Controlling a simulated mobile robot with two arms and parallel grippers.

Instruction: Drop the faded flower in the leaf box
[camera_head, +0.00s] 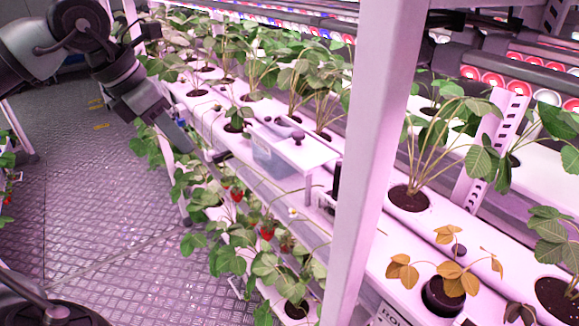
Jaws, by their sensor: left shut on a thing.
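My left gripper (212,153) reaches in from the upper left and is shut on a small dark thing at its tips, probably the faded flower (223,157). It is too small to make out clearly. The gripper is just left of a clear, bluish box (270,156), probably the leaf box, on the white rack. A white lid or shelf with a dark knob (298,136) stands over the box's right part. The held thing is outside the box, near its left side. My right gripper is not in view.
A pale upright post (366,150) stands right of the box. Strawberry plants with red berries (266,233) hang below the rack's front edge. A wilted orange-brown plant (450,275) sits in a pot at the lower right. The patterned floor (95,190) at left is clear.

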